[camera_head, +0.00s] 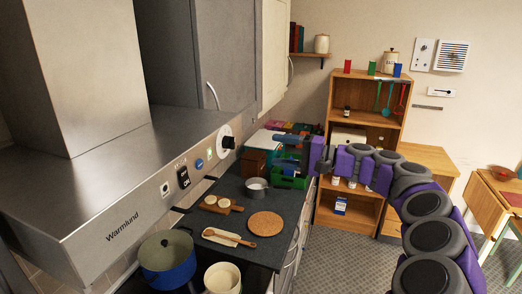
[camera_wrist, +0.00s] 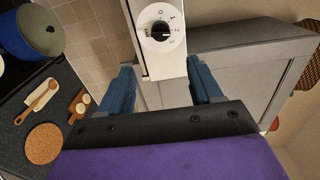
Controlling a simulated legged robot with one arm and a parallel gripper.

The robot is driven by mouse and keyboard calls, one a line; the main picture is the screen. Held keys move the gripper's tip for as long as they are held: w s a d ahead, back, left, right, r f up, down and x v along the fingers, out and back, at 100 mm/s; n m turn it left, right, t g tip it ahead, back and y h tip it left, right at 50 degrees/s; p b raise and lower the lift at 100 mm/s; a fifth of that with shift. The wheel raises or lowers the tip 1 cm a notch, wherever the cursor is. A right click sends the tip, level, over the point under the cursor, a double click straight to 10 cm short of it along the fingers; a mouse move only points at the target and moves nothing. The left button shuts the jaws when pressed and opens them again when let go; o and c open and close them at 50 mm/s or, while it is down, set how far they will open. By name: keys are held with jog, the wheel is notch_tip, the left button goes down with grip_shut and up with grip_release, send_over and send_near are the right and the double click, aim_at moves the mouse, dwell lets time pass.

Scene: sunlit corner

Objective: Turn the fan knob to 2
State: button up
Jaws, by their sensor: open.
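The fan knob (camera_head: 228,142) is black on a round white dial at the right end of the steel range hood's front (camera_head: 150,185). In the wrist view the knob (camera_wrist: 160,29) is at the top centre, with small numerals along the dial's upper and right side. I cannot tell for sure which numeral it points to. My gripper (camera_head: 277,151) is open and empty, to the right of the knob and apart from it. In the wrist view its two blue fingers (camera_wrist: 162,82) are spread, and the knob shows beyond them, roughly between them.
A wooden shelf (camera_head: 368,85) stands behind my arm. Grey floor lies open at right.

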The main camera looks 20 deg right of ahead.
jog(key=shift+v, duration=2.05)
jog(key=s+a+f+n+g+h+b, duration=0.1)
jog(key=s+a+f+n+g+b, duration=0.2)
jog(key=a, duration=0.4)
jog(key=s+a+f+n+g+b, duration=0.1)
jog(key=s+a+g, duration=0.1)
jog(key=s+a, duration=0.4)
jog(key=s+a+f+n+g+h+b, duration=0.1)
jog(key=s+a+f+n+g, duration=0.15)
jog(key=a, duration=0.55)
jog(key=s+a+f+n+g+h+b, duration=0.1)
jog(key=s+a+f+g+h+b, duration=0.3)
jog(key=s+f, duration=0.7)
jog(key=s+d+f+h+b, duration=0.2)
jog(key=s+d+f+h, duration=0.2)
jog(key=s+f, duration=0.5)
jog(key=s+d+f+h+b, duration=0.3)
jog(key=s+d+f, duration=0.3)
jog(key=s+f, duration=0.4)
jog(key=shift+s+d+g+h, duration=0.45)
jog(key=shift+s+h, duration=0.1)
jog(key=shift+h, duration=0.25)
jog(key=shift+a, duration=0.25)
